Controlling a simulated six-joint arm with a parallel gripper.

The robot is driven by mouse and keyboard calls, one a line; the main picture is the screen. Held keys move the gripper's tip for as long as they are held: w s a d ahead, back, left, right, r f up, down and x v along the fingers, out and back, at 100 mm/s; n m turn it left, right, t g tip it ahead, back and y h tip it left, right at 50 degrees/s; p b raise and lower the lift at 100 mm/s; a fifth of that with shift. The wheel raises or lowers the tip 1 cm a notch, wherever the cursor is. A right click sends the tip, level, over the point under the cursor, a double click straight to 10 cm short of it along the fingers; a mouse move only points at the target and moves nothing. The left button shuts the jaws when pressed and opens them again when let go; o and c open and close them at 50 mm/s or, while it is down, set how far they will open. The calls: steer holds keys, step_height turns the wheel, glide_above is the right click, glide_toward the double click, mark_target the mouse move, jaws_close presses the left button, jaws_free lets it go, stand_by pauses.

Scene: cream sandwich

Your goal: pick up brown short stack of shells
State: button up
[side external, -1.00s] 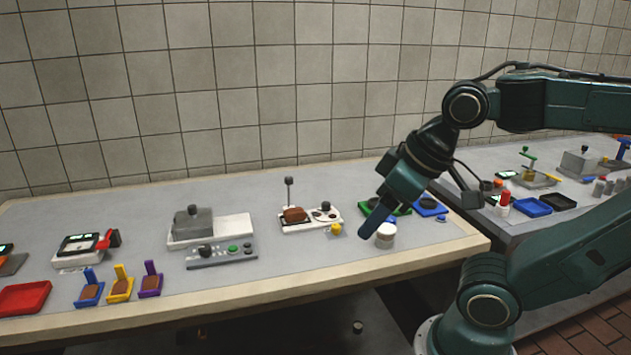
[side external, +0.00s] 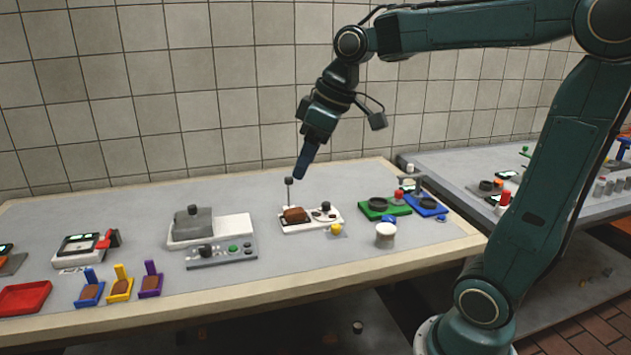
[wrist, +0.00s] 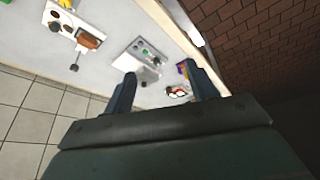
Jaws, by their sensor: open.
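Brown shells sit in three small holders at the front left of the table in the side view: a blue one (side external: 89,292), a yellow one (side external: 120,286) and a purple one (side external: 151,282). Their stack heights are too small to compare. Another brown piece (side external: 296,214) lies on a white device with an upright black-knobbed lever; it also shows in the wrist view (wrist: 89,40). My gripper (side external: 301,176) is above and behind that device, pointing down, clear of the table. In the wrist view its two fingers (wrist: 165,90) are apart with nothing held between them.
A grey press on a white base (side external: 222,228) with a control panel stands mid-table. A red tray (side external: 24,298) lies at the far left. A white jar (side external: 386,234), a green tray (side external: 386,209) and a blue tray (side external: 432,211) are at the right. The tiled wall stands behind.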

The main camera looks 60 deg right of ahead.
steer(key=w+d+f+n+g+y, duration=0.1)
steer(key=w+d+f+n, duration=0.25)
steer(key=w+d, duration=0.85)
steer(key=d+f+n, duration=0.1)
steer(key=d+f, duration=0.4)
steer(key=d, duration=0.3)
steer(key=w+d+f+n+y, duration=0.1)
steer(key=d+f, duration=0.5)
steer(key=d, duration=0.3)
steer(key=shift+f, duration=0.25)
steer(key=shift+w, duration=0.15)
glide_above(299, 210)
steer(key=s+d, duration=0.2)
steer(key=shift+w+d+f, duration=0.1)
steer(key=shift+f, duration=1.9)
steer(key=shift+w+d+f, duration=0.1)
steer(key=shift+f, duration=1.85)
steer(key=shift+a+f, duration=0.1)
steer(key=shift+a+x, duration=0.2)
steer(key=shift+x, duration=2.3)
